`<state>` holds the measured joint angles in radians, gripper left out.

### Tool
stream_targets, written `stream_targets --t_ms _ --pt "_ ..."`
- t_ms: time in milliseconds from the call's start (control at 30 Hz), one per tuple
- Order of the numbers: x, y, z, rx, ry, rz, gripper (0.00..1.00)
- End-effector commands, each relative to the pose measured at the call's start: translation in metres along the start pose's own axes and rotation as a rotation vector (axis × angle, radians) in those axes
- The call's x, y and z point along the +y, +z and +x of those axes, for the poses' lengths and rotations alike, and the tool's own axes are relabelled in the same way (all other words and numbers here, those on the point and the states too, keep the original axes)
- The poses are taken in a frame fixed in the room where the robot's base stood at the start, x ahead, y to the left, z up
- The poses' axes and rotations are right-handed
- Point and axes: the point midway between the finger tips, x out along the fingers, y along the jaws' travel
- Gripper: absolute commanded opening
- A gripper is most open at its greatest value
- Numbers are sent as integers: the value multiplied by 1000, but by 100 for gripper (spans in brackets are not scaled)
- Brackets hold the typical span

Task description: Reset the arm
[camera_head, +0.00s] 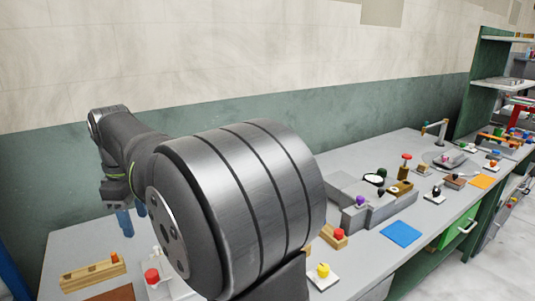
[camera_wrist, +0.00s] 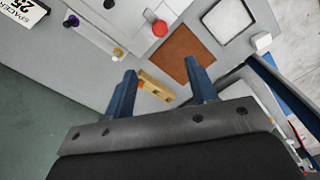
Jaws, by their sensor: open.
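My arm crosses the left half of the head view, and a large grey joint hides part of the bench. My gripper (camera_head: 128,216) shows as small blue fingers at the far end of the arm, above the left part of the bench. In the wrist view my gripper (camera_wrist: 160,70) has its two blue fingers spread wide, with nothing held between them. A wooden block (camera_wrist: 155,88) with an orange piece lies on the bench below, seen between the fingers. It also shows in the head view (camera_head: 93,272).
A red knob (camera_wrist: 160,28) and a brown mat (camera_wrist: 188,52) are near the block. A white box (camera_wrist: 262,42) sits to the right. Right of my arm are a yellow piece (camera_head: 323,270), a blue mat (camera_head: 401,234), grey press blocks (camera_head: 350,216) and green shelving (camera_head: 482,85).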

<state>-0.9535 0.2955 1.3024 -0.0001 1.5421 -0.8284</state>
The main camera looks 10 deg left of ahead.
Motion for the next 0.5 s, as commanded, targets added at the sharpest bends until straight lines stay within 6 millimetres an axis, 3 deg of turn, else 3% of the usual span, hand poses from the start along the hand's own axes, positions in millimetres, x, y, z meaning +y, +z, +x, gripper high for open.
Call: stream_targets --t_ms 167,500 --pt "0 0 11 -2 -2 0 52" --pt "0 0 74 -3 -4 0 52"
